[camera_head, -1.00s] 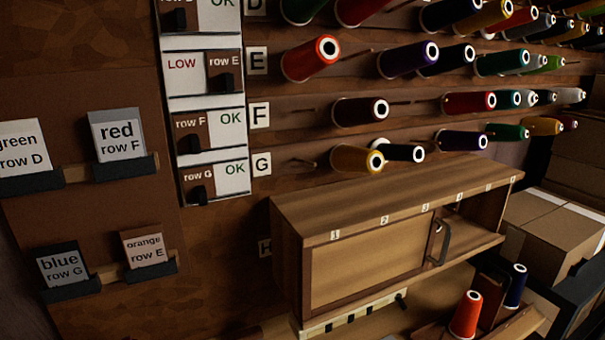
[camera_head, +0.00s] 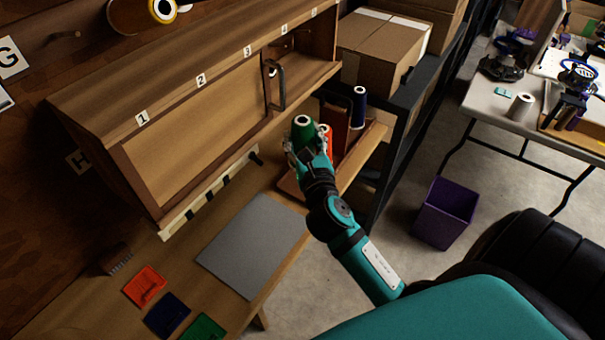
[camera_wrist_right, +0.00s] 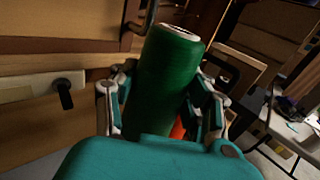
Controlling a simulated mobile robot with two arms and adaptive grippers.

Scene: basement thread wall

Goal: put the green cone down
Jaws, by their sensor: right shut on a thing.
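The green cone (camera_head: 303,130) is held upright or nearly so in my right gripper (camera_head: 306,152), above the workbench near the wooden tray (camera_head: 291,187). In the right wrist view the green cone (camera_wrist_right: 165,85) stands between the two fingers of the gripper (camera_wrist_right: 163,112), which close on its sides. Its lower end is hidden by the gripper. An orange-red cone (camera_head: 327,139) shows just behind and to the right of it, partly hidden. A dark blue cone (camera_head: 358,107) stands farther back. My left gripper is not in view.
A wooden cabinet (camera_head: 205,110) with a sliding door and handle (camera_head: 276,88) is left of the gripper. A grey mat (camera_head: 252,243) lies on the bench, with orange, blue and green patches (camera_head: 203,328) in front. Cardboard boxes (camera_head: 383,50) stand behind.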

